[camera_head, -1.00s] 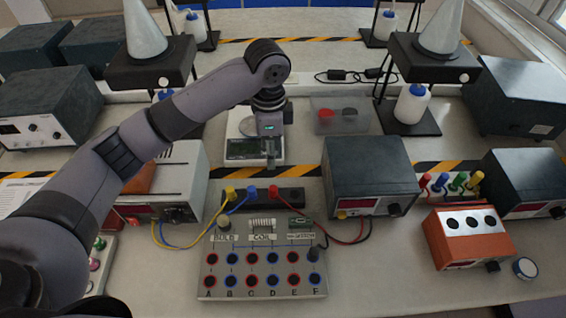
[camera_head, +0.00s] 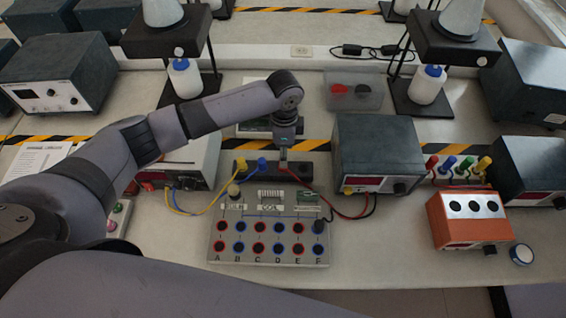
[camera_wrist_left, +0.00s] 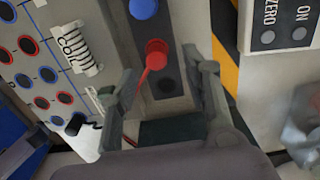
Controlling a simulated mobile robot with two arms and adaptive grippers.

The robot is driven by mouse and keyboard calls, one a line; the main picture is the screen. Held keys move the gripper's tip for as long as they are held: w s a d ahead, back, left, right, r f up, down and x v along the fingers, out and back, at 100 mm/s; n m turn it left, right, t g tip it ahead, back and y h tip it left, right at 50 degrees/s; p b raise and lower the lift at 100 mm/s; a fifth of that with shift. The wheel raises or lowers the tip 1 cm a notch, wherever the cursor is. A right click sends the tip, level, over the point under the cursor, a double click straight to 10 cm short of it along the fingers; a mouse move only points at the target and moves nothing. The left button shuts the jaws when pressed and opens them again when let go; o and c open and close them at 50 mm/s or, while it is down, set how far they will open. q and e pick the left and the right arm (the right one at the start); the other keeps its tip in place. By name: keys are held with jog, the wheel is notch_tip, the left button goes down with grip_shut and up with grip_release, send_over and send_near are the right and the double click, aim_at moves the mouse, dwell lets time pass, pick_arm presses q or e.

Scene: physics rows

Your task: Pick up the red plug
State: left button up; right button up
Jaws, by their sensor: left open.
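The red plug (camera_wrist_left: 156,50) stands in the dark socket strip (camera_wrist_left: 170,15) in the left wrist view, with a red lead running from it. A blue plug (camera_wrist_left: 144,8) is beside it at the top edge. My left gripper (camera_wrist_left: 167,78) is open, its two fingers apart on either side of the red plug's lead, with nothing held. In the head view my left gripper (camera_head: 283,158) is over the right part of the strip (camera_head: 318,165) and hides the red plug. Whether the fingers touch the plug cannot be told. My right gripper is not in view.
The grey lettered socket board (camera_head: 268,255) lies in front of the strip. A dark power box (camera_head: 375,145) stands close on the right, and a scale (camera_head: 250,130) is behind. Yellow and blue leads run left. An orange box (camera_head: 470,220) and a rack of coloured plugs (camera_head: 458,168) are further right.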

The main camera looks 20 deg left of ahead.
pick_arm(q)
jog(key=f, duration=0.2)
jog(key=f+p, duration=0.1)
jog(key=f, duration=0.1)
jog(key=shift+s+f, duration=0.2)
jog(key=shift+f, duration=0.2)
jog(key=shift+c, duration=0.5)
grip_shut()
